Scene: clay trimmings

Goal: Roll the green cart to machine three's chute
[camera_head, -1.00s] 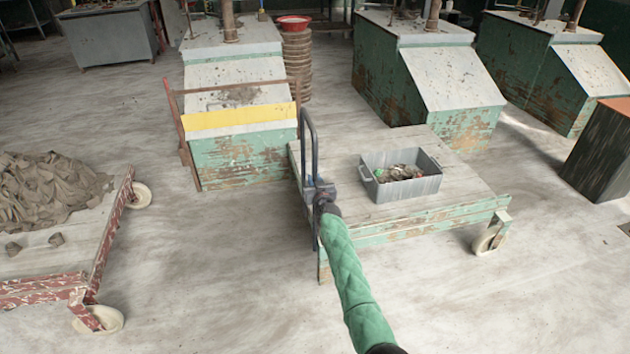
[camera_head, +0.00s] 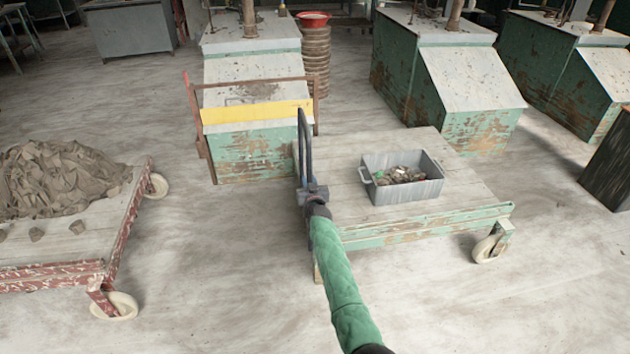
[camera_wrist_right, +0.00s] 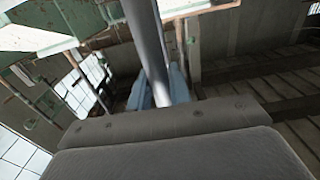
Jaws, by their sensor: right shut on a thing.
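The green cart (camera_head: 425,236) has a pale plank deck, chipped green side rails and white wheels. Its upright dark tube handle (camera_head: 302,150) stands at the deck's left end. My right gripper (camera_head: 314,194) is shut on the handle's lower part, my green-sleeved arm reaching up from below. In the right wrist view a grey bar (camera_wrist_right: 147,50) rises between the fingers. Green machines with pale sloped chutes stand behind: one at left (camera_head: 252,70), one at centre right (camera_head: 466,80), one at far right (camera_head: 609,72). I see no numbers on them. My left gripper is out of view.
A grey bin (camera_head: 409,191) of scraps rides on the green cart. A red cart (camera_head: 105,250) heaped with clay stands left. A rusty frame with a yellow board (camera_head: 257,112) blocks the left machine's chute. A dark box (camera_head: 608,165) stands right. Foreground floor is clear.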

